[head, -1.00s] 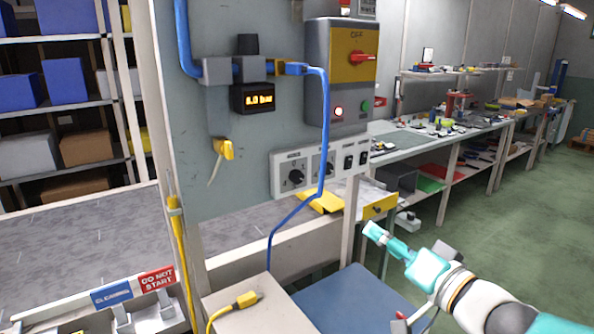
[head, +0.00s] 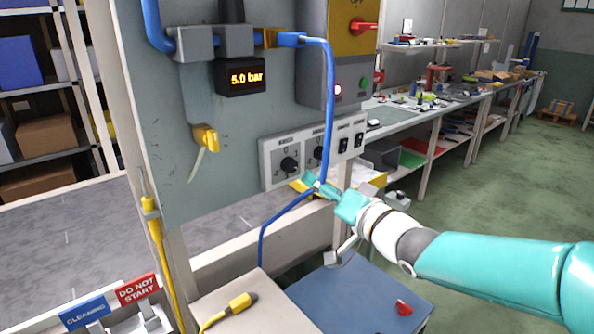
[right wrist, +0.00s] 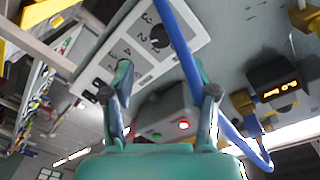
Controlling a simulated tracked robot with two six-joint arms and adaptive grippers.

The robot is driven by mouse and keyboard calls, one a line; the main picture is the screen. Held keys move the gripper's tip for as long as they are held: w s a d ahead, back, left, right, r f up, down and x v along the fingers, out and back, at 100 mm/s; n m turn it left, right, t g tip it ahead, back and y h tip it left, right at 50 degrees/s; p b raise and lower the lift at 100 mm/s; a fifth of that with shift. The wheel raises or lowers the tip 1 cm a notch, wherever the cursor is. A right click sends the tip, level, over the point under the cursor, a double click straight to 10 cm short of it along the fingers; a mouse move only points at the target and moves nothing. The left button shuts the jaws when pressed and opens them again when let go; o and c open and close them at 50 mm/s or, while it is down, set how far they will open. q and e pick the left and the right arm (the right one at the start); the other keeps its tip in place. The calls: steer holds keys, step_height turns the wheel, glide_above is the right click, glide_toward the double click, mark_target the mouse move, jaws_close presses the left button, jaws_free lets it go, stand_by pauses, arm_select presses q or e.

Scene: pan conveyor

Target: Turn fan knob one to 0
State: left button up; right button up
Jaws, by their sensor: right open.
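A white control panel (head: 264,160) on the grey wall carries two black rotary knobs. The left knob (head: 289,164) is clear to see. The right knob (head: 315,154) is beside a blue hose (head: 329,110) that hangs across the panel. The panel's labels are too small to read here, so I cannot tell which is fan knob one. My right gripper (head: 314,182) is just below the panel, near the hose, and touches no knob. In the right wrist view, its fingers (right wrist: 165,92) are apart and empty, with one knob (right wrist: 158,37) beyond them. My left gripper is not in view.
Two black switches (head: 351,142) are on the panel's right end. A display (head: 245,77) reads 5.0 bar above it. The hose passes close to my right gripper. A blue-topped surface (head: 350,297) and a yellow connector (head: 240,301) are below.

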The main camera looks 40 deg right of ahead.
mark_target(293, 167)
steer(key=w, duration=0.8)
steer(key=shift+w+p, duration=0.15)
steer(key=shift+p, duration=0.25)
